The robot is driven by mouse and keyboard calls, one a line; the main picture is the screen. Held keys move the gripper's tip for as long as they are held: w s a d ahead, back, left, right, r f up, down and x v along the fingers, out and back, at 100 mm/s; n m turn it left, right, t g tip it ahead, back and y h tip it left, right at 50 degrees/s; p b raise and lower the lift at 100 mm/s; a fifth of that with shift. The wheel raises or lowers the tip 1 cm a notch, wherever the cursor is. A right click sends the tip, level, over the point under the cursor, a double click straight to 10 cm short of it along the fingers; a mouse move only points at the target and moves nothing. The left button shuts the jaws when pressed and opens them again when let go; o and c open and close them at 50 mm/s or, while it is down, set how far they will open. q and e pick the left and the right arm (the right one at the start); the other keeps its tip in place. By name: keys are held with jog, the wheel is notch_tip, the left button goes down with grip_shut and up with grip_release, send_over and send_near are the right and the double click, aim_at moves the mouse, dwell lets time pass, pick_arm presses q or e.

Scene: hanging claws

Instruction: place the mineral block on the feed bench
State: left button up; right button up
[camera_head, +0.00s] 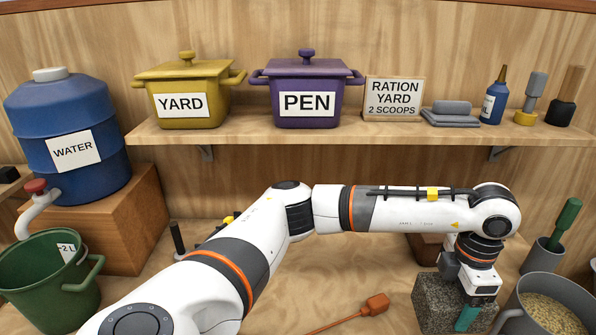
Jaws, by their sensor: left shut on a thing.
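The mineral block (432,305) is a dark grey speckled block at the lower right, beside a grey pot of grain. My left arm reaches across the picture from the lower left. Its gripper (472,314), with teal fingertips, points down at the block's right part and is shut on it. The gripper hides part of the block, and the block's underside is out of clear view, so I cannot tell whether it touches the surface below. The light wooden bench top (308,290) spreads under the arm. My right gripper is not in view.
The grey pot (545,285) of grain stands close to the gripper's right. A green-handled tool (566,222) stands in a grey cup behind it. An orange-brown scoop (375,304) lies left of the block. A green bucket (40,275) and blue water tank (68,120) stand left.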

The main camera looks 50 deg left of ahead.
pick_arm(q)
jog(key=shift+w+r, duration=0.1)
jog(key=shift+r, duration=0.1)
notch_tip(320, 180, down, 10)
jog(key=shift+r+p, duration=0.15)
jog(key=shift+p, duration=0.5)
jog(key=shift+f, duration=0.2)
jog(key=shift+f, duration=0.15)
jog(key=o, duration=2)
jog(key=shift+o, duration=0.2)
